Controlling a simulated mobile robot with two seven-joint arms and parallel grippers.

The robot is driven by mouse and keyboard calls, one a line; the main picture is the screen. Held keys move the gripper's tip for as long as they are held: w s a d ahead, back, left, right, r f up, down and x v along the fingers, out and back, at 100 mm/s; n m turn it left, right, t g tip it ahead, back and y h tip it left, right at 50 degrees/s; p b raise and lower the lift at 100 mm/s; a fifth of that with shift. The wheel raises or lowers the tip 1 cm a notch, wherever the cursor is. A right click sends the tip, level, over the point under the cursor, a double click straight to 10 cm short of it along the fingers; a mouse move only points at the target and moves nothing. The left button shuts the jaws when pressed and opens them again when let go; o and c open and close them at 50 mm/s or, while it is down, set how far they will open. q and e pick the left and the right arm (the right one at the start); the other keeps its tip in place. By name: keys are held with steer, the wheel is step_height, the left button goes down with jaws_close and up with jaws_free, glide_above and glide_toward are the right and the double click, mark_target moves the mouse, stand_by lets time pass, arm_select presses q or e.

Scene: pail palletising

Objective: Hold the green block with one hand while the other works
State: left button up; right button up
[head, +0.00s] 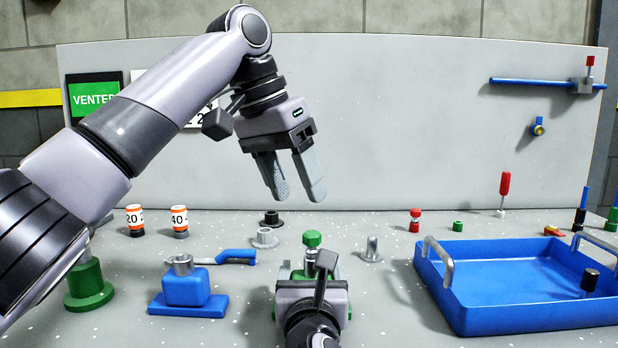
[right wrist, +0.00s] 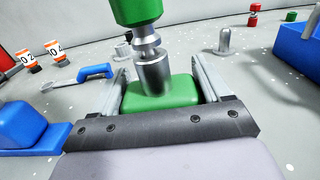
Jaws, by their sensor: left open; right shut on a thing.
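The green block (right wrist: 182,94) sits on the grey table, with a metal fitting (right wrist: 152,72) and a green cap (right wrist: 137,10) standing on top of it. In the head view the green cap (head: 312,239) shows just beyond my right gripper, which hides most of the block. My right gripper (right wrist: 160,88) is shut on the green block, one finger on each side. My left gripper (head: 297,190) is open and empty, pointing down, above and beyond the block.
A blue block (head: 187,288) with a metal ring stands left, near a blue-handled tool (head: 225,257). A blue tray (head: 515,318) is at right. A grey panel (head: 420,120) closes the back.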

mark_target(312, 233)
arm_select(q)
steer(key=f+n+y, duration=0.1)
steer(key=f+n, duration=0.1)
steer(key=f, duration=0.1)
steer(key=w+d+f+n+t+y, duration=0.1)
steer(key=f+n, duration=0.1)
steer(key=f, duration=0.2)
steer(key=w+d+f+n+y, duration=0.1)
steer(key=f, duration=0.2)
steer(key=shift+w+d+f+n+t, duration=0.25)
steer(key=shift+f+n+t, duration=0.05)
steer(key=shift+f+n, duration=0.1)
jaws_close()
